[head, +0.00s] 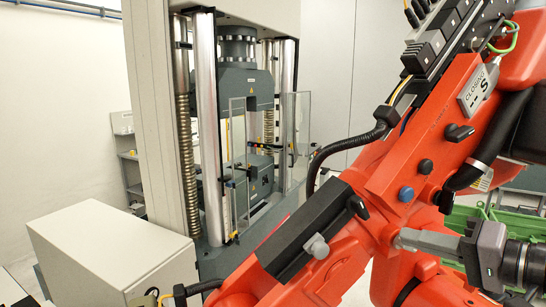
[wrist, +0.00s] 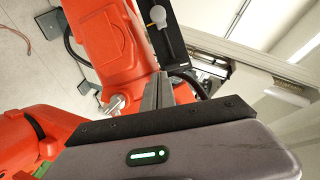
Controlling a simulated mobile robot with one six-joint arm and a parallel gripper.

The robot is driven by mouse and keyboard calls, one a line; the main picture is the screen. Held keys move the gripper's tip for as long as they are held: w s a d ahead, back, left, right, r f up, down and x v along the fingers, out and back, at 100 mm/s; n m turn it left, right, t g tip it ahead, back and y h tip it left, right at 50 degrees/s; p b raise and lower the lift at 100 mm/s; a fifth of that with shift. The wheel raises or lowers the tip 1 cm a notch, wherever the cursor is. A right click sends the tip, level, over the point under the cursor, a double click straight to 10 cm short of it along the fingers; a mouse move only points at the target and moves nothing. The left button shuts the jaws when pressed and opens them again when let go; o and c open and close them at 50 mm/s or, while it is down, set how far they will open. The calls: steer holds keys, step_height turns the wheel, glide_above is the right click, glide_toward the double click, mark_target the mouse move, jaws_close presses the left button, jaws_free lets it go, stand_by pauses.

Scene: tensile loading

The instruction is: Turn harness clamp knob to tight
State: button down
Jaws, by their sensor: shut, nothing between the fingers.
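A light grey knob (head: 317,245) stands out from a black housing (head: 300,243) on the orange arm in the head view. A pale round knob (wrist: 157,14) on a black panel (wrist: 165,38) shows at the top of the wrist view; it looks like the same one. I cannot read its setting. My gripper (head: 402,239) is shut and empty, its grey fingers pointing left, to the right of the knob and apart from it. In the wrist view the fingers (wrist: 160,78) point up the picture, below the knob and not touching it.
The testing machine (head: 240,95), with columns and a clear guard (head: 299,122), stands behind the arm. A pale cabinet (head: 110,255) is at the lower left. A green crate (head: 515,225) is at the right. Orange arm links crowd around the gripper.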

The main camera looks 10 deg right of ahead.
mark_target(359, 207)
steer(key=w+a+r+t+p, duration=0.1)
steer(key=w+a+p, duration=0.1)
steer(key=w, duration=0.6)
steer(key=shift+w+a+r+p, duration=0.15)
steer(key=shift+w+p, duration=0.15)
steer(key=shift+p, duration=0.4)
